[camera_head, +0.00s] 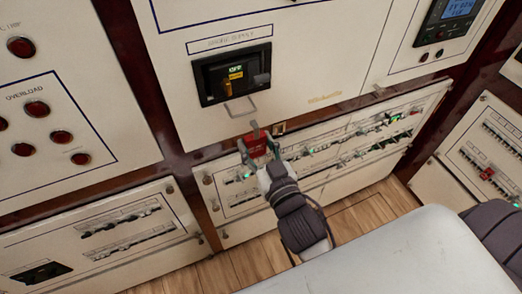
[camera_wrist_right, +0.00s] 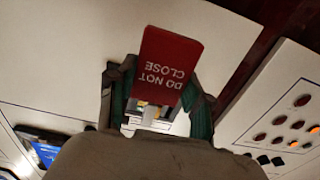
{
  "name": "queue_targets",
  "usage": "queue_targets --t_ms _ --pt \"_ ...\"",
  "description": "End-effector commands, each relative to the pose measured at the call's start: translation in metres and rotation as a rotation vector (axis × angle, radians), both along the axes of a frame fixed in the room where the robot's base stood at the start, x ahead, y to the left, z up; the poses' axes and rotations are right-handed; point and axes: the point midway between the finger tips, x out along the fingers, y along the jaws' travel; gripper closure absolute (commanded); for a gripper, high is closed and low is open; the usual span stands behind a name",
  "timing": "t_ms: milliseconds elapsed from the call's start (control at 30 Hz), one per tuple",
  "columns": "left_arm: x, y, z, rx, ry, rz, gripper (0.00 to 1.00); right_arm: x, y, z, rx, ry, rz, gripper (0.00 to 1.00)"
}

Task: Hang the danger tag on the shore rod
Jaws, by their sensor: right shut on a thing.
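The red danger tag (camera_head: 257,149) is held by my right gripper (camera_head: 262,140), in front of the panel below the shore supply unit. In the right wrist view the tag (camera_wrist_right: 167,68) shows "DO NOT CLOSE" upside down, between the green-edged fingers (camera_wrist_right: 160,100). The shore rod appears to be the thin metal loop (camera_head: 240,108) sticking out under the black shore supply breaker (camera_head: 232,75). The tag is below and slightly right of it in the head view, apparently apart from it. My left gripper is not in view.
Breaker rows (camera_head: 345,150) with green lights lie behind and right of my right gripper. Red lamps (camera_head: 36,109) are on the left panel. A small red piece (camera_head: 487,173) sits on the right panel. A pale surface (camera_head: 400,260) fills the lower right.

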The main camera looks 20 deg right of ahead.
Motion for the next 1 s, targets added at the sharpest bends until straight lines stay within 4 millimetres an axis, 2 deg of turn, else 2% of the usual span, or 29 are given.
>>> queue_targets --t_ms 700,1000 --pt "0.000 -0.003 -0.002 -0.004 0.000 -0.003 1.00 0.057 0.002 0.000 -0.002 -0.002 0.001 0.84" --pt "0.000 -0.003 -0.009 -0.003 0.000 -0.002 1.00 0.060 0.002 -0.011 0.001 0.000 0.000 0.84"
